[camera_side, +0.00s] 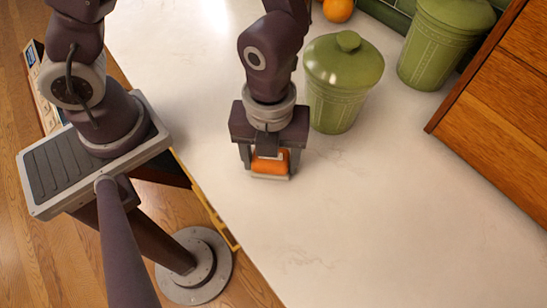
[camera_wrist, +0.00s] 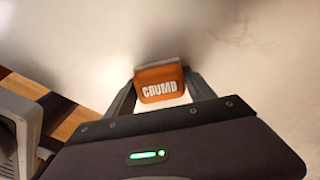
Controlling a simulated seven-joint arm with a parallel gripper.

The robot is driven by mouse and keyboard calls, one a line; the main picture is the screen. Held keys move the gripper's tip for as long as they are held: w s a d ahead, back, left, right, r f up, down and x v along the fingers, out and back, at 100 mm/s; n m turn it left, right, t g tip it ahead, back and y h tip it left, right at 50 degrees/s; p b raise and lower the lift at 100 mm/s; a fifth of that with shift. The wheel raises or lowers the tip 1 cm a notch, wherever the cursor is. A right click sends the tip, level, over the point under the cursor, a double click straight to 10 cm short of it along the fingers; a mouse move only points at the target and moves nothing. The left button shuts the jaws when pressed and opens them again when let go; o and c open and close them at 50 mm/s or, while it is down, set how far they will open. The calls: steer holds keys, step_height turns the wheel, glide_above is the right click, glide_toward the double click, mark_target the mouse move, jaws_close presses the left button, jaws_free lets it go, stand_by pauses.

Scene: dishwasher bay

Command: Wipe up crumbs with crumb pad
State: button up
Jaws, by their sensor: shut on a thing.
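The crumb pad (camera_side: 270,166) is an orange block with a pale underside, low at the white counter in the side view. It also shows in the wrist view (camera_wrist: 159,84), with white lettering on its face. My gripper (camera_side: 270,160) points down and is shut on the pad, one finger on each side. In the wrist view the two fingers (camera_wrist: 160,92) flank the pad. The pad's underside is at or just above the counter; I cannot tell if it touches. I cannot make out any crumbs in either view.
A green lidded canister (camera_side: 337,95) stands close to the right of my gripper. A second green canister (camera_side: 440,42) and a wooden cabinet (camera_side: 505,95) are farther right. An orange fruit (camera_side: 338,9) lies at the back. The counter (camera_side: 390,225) is clear toward the front right.

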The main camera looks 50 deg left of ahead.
steer(key=shift+a, duration=0.85)
steer(key=shift+a+r, duration=0.2)
steer(key=shift+r, duration=3.95)
